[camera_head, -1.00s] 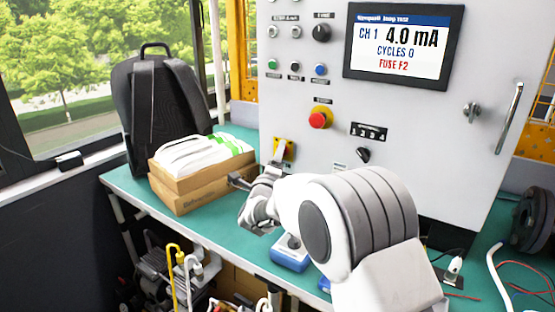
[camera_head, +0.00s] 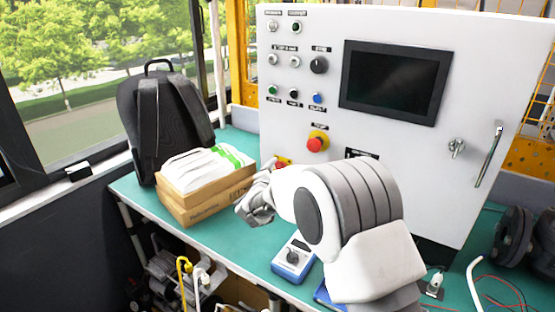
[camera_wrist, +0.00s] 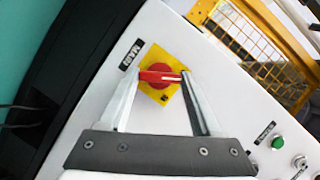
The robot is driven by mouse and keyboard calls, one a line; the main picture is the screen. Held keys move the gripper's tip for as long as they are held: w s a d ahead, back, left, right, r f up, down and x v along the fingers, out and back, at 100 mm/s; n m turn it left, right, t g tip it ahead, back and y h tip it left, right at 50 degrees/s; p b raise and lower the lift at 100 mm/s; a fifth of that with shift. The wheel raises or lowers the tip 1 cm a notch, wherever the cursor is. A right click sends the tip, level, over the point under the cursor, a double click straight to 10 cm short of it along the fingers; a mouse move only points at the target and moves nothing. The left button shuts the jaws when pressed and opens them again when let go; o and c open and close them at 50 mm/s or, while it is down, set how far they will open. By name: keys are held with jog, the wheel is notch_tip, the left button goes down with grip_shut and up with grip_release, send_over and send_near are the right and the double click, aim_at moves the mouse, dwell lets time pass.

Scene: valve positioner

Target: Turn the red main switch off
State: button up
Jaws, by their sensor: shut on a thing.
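The red main switch (camera_wrist: 157,76) is a red knob with a bar handle on a yellow plate (camera_wrist: 152,57), beside a MAIN label. In the wrist view my gripper (camera_wrist: 161,77) has one finger at each end of the red handle and is shut on it. The handle lies across the gap between the fingertips. In the head view the yellow and red switch (camera_head: 282,161) shows only in part on the lower left of the cabinet. My wrist hides the rest of it and most of the fingers.
A grey cabinet (camera_head: 400,30) carries a dark screen (camera_head: 395,82), a red mushroom button (camera_head: 317,143) on yellow, and several small buttons. Cardboard boxes (camera_head: 205,203) and a backpack (camera_head: 165,120) stand left on the green bench. A blue meter (camera_head: 292,260) lies below my arm.

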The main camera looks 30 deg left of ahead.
jog(key=n+p, duration=0.1)
jog(key=p, duration=0.2)
jog(key=shift+r+n+g+h+p, duration=0.25)
jog(key=shift+n+g+h+p, duration=0.05)
jog(key=shift+n+p, duration=0.1)
jog(key=shift+f, duration=0.15)
jog(key=o, duration=1.4)
jog(key=v, duration=1.7)
jog(key=shift+s+a, duration=0.15)
jog(key=shift+s, duration=0.05)
